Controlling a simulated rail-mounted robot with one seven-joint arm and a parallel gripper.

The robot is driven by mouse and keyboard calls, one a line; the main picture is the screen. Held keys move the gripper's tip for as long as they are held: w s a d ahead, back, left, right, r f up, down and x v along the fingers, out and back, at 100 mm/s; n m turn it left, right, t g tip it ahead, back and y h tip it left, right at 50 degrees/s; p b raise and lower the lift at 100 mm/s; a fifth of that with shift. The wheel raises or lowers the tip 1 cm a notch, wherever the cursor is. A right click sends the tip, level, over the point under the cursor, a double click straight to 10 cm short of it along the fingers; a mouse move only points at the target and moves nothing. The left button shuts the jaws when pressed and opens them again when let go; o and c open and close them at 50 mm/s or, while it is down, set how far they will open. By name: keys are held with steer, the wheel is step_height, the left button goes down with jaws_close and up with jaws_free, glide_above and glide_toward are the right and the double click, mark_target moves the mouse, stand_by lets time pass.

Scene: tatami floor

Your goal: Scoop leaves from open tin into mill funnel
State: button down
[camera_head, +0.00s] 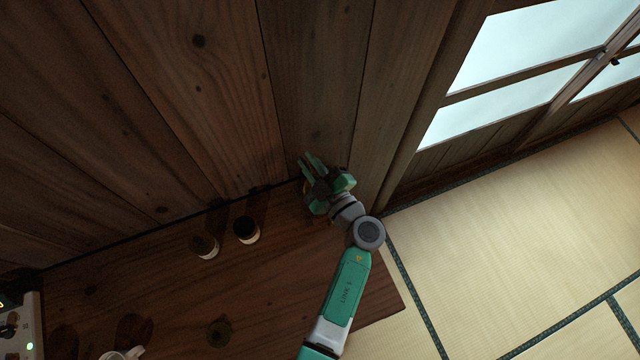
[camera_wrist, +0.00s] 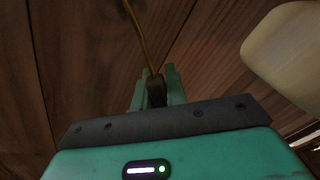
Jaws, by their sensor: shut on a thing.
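My gripper (camera_head: 312,162) is at the far right end of the wooden table, close to the plank wall. In the wrist view its green fingers (camera_wrist: 155,88) are shut on the dark end of a thin, yellow-brown stick-like tool, likely the scoop (camera_wrist: 139,35). The scoop's far end runs out of the picture, so I cannot tell if it bears leaves. Two small pale cylinders with dark tops, perhaps tins, stand left of my gripper: one (camera_head: 246,230) nearer and one (camera_head: 205,246) farther left. I cannot tell which is open. I cannot make out a mill funnel.
The table (camera_head: 290,270) is bare between the cylinders and my arm. A dark round thing (camera_head: 219,333) and a white cup (camera_head: 122,354) are nearer the front. A pale device (camera_head: 28,325) stands at left. An unclear beige shape (camera_wrist: 290,55) fills the wrist view's upper right.

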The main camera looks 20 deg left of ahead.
steer(key=w+d+m+b, duration=0.1)
steer(key=w+d+m, duration=0.2)
steer(key=w+m, duration=0.1)
steer(key=w+d+f+m+b, duration=0.1)
steer(key=w+d+m, duration=0.2)
steer(key=w, duration=0.3)
steer(key=shift+w+d+m+b, duration=0.25)
steer(key=shift+d+m+b, duration=0.05)
steer(key=shift+m, duration=0.1)
